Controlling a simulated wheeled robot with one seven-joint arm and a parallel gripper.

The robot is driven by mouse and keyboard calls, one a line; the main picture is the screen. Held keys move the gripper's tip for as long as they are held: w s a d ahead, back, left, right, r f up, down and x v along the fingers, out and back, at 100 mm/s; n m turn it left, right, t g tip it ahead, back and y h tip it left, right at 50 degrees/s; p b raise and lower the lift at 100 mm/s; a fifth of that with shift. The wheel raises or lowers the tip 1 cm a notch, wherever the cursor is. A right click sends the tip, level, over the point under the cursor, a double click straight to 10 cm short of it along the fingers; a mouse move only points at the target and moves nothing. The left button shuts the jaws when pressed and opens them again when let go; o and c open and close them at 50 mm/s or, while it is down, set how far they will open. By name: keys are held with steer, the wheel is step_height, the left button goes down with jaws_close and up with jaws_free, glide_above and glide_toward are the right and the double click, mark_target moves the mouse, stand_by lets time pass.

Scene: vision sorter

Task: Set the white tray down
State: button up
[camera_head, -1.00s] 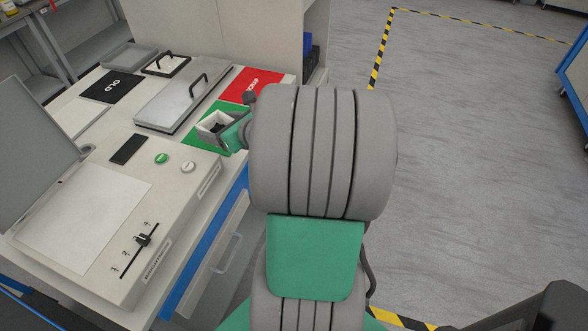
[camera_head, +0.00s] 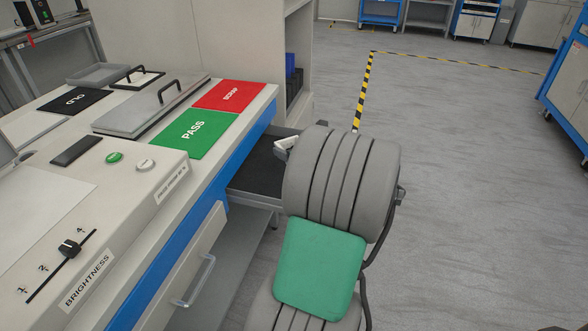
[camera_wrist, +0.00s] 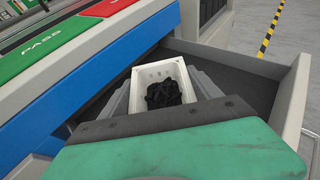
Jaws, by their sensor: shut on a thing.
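The white tray (camera_wrist: 143,77) is a small box with black pieces inside, seen in the wrist view. My gripper (camera_wrist: 160,92) is shut on it, with a grey finger on either side. The tray appears level, over or within an open drawer (camera_wrist: 232,68) with a dark lining. I cannot tell whether its bottom touches the lining. In the head view only a bit of the tray (camera_head: 282,144) shows; my arm hides the rest. The drawer (camera_head: 256,170) stands out from the bench there.
The green PASS mat (camera_head: 195,133) and red SCRAP mat (camera_head: 230,95) lie bare on the bench top. The drawer's front panel (camera_wrist: 293,100) rises close on the right. Open floor lies right of my arm.

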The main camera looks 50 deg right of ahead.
steer(key=d+f, duration=0.1)
steer(key=w+f, duration=0.1)
steer(key=d+f+b, duration=0.1)
steer(key=f, duration=0.1)
steer(key=shift+w+d+f, duration=0.1)
steer(key=shift+w+d, duration=0.2)
steer(key=shift+d, duration=0.05)
step_height(320, 180, down, 4)
steer(key=shift+w+d+r+b, duration=0.15)
steer(key=shift+r+b, duration=0.1)
steer(key=shift+b, duration=0.9)
steer(key=shift+r, duration=0.2)
steer(key=shift+f, duration=0.2)
steer(key=o, duration=1.5)
steer(key=shift+c, duration=0.2)
